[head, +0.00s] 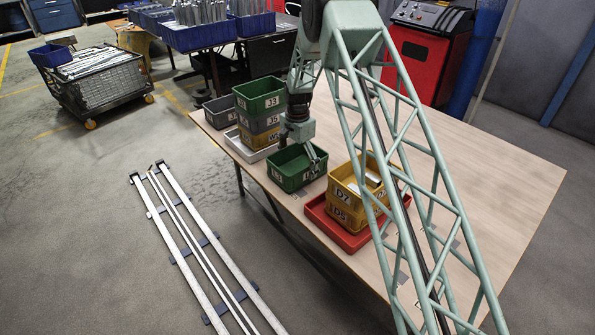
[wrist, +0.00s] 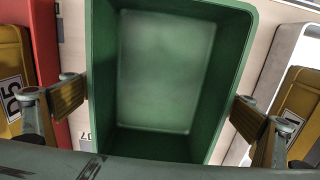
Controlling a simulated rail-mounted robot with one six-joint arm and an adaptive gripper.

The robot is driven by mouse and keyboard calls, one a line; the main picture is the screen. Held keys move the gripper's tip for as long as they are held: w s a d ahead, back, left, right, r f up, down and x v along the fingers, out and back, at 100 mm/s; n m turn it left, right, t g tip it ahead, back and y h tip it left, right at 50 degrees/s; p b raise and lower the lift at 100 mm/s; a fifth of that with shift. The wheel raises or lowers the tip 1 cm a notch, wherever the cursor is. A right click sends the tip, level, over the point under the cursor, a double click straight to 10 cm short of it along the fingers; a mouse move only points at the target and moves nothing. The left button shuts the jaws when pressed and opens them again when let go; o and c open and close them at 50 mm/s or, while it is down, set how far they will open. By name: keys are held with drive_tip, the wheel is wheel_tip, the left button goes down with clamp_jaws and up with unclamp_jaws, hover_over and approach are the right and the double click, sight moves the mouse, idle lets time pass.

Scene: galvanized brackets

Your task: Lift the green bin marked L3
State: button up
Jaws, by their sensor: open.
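The green bin (head: 284,182) stands on the table between two bin stacks. It has white labels on its sides, too small to read surely in the head view. In the wrist view the bin (wrist: 165,70) is seen from above and is empty inside. My gripper (head: 301,148) is over the bin, pointing down. In the wrist view my gripper (wrist: 158,106) is open, with one finger pad outside the left wall and one outside the right wall. Both pads are close to the walls; I cannot tell whether they touch.
Left of the bin, a stack with a green bin J3 (head: 260,104) on top stands in a white tray (head: 243,150). A grey bin (head: 219,112) is beyond it. Right of the bin, yellow bins (head: 352,207) stand in a red tray (head: 350,241). The table's right part (head: 500,180) is clear.

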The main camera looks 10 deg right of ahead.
drive_tip(key=shift+f, duration=0.1)
drive_tip(key=shift+c, duration=0.9)
drive_tip(key=c, duration=0.6)
drive_tip(key=shift+r+p, duration=1)
drive_tip(key=shift+r, duration=4)
